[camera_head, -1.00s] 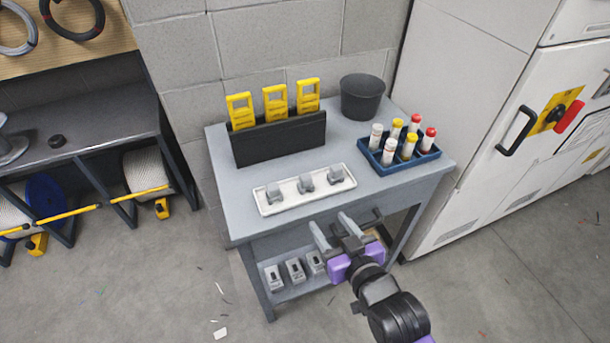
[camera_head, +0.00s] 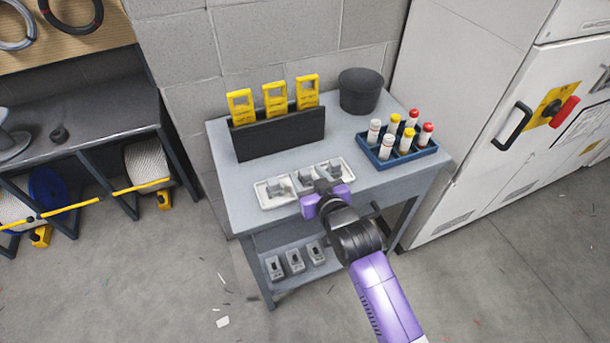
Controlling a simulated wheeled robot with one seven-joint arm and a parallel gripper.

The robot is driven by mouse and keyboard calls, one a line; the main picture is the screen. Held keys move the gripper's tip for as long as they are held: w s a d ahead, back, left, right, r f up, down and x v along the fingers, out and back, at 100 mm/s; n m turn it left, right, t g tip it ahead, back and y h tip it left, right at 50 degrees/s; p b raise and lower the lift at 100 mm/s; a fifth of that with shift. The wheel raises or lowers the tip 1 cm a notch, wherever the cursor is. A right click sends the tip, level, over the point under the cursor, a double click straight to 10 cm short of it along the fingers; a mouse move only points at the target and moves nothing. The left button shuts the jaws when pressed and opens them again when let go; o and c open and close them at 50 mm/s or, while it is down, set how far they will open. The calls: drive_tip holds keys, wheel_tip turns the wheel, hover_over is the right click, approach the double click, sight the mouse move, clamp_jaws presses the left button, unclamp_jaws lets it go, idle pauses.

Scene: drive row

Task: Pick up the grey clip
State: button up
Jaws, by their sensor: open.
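A white tray (camera_head: 262,199) lies on the grey cart's top, near its front edge. It holds grey clips: a left one (camera_head: 277,188), a middle one partly hidden behind my gripper, and a right one (camera_head: 334,169). My gripper (camera_head: 311,181) is open over the front of the tray, close to the middle clip. Its purple body and wrist hide most of the fingers. I cannot tell whether the fingers touch a clip.
Behind the tray stands a black holder (camera_head: 280,136) with yellow tags. A dark bucket (camera_head: 361,92) is at the back right. A blue rack (camera_head: 420,155) with capped tubes stands right. Grey boxes (camera_head: 294,261) sit on the lower shelf. A white cabinet (camera_head: 475,90) stands to the right.

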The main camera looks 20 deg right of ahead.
drive_tip(key=shift+w, duration=0.15)
clamp_jaws()
drive_tip(key=shift+r, duration=0.1)
